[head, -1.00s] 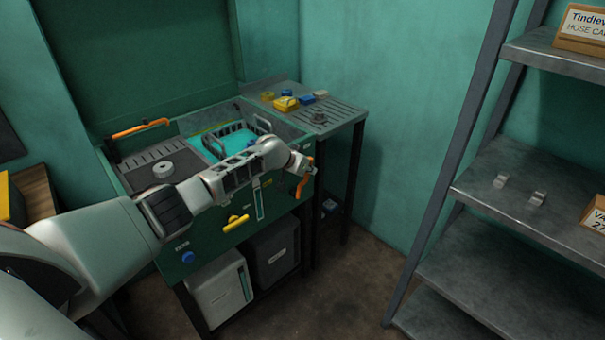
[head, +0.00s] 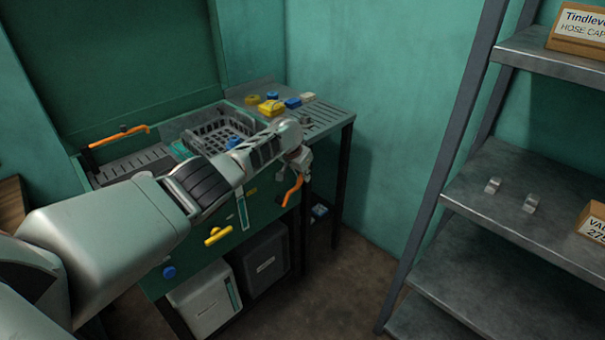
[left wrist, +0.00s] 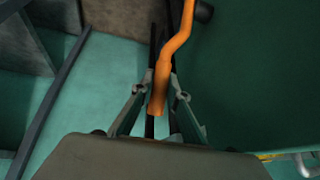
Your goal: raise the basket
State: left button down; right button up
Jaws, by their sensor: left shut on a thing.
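The grey wire basket (head: 212,133) stands high in the tank of the green parts washer, its grid sides above the turquoise liquid (head: 181,151). A small blue item (head: 233,142) shows in or beside it, partly hidden by my arm. An orange crank handle (head: 292,191) is on the washer's right side. My left gripper (head: 301,165) is there, and in the left wrist view its fingers (left wrist: 160,92) are shut around the orange handle (left wrist: 167,62). My arm covers the basket's front right. My right gripper is not in view.
Another orange handle (head: 120,136) lies at the washer's left. A yellow handle (head: 217,235) and a blue knob (head: 169,272) are on its front. A side bench (head: 325,115) holds small coloured parts. A metal shelf (head: 510,205) stands right, with open floor between.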

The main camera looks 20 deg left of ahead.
pick_arm(q)
jog(key=shift+d, duration=0.1)
jog(key=c, duration=2.2)
grip_release()
jog(key=shift+c, duration=0.2)
jog(key=shift+o, duration=1.4)
jog(key=shift+w+f, duration=0.1)
jog(key=shift+w, duration=0.05)
jog(key=shift+r, duration=0.2)
jog(key=v, duration=1.1)
jog(key=shift+s+r, duration=0.3)
